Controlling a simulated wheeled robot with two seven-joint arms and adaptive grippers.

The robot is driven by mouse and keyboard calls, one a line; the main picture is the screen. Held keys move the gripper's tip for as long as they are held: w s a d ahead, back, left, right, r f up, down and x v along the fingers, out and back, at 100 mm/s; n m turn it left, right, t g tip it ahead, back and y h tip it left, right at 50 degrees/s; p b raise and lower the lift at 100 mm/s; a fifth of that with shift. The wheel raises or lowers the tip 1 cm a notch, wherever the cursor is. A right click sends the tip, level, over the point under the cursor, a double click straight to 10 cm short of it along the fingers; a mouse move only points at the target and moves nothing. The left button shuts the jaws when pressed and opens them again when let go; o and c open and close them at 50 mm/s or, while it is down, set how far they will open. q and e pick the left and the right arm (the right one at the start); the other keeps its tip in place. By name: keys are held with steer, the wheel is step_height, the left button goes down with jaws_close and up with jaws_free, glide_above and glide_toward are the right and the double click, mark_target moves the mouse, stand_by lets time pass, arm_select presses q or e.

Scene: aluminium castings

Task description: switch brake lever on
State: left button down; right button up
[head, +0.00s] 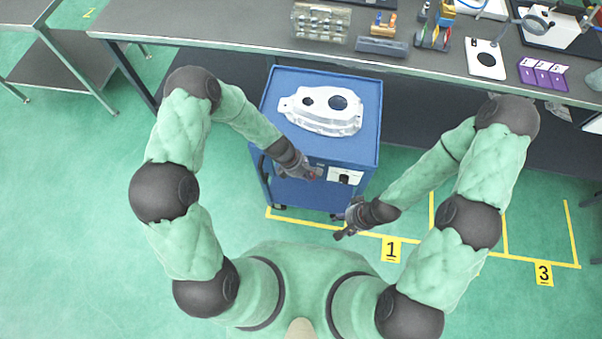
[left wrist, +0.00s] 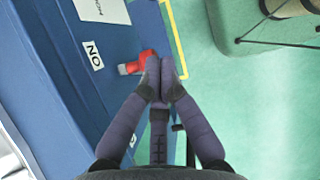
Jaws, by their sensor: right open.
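The blue cart (head: 369,120) stands below the bench with a silver casting (head: 322,118) on top. In the left wrist view, a red lever (left wrist: 135,67) sticks out from the cart's front beside a white label (left wrist: 93,55) reading ON. My left gripper (head: 314,174) is at the cart's front. In the left wrist view its fingertips (left wrist: 160,72) are together, right at the lever's end and partly covering it. I cannot tell whether they touch it. My right gripper (head: 342,229) is open and empty, low in front of the cart.
A white panel (head: 345,176) is on the cart's front, right of my left gripper. The long bench (head: 440,62) behind holds metal parts, tools and purple boxes (head: 542,74). Another table (head: 40,60) stands at far left. The green floor has yellow lines and is clear at left.

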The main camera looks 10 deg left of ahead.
arm_select(q)
steer(key=shift+d+f, duration=0.1)
steer(key=shift+d, duration=0.65)
arm_select(e)
steer(key=shift+r, duration=0.1)
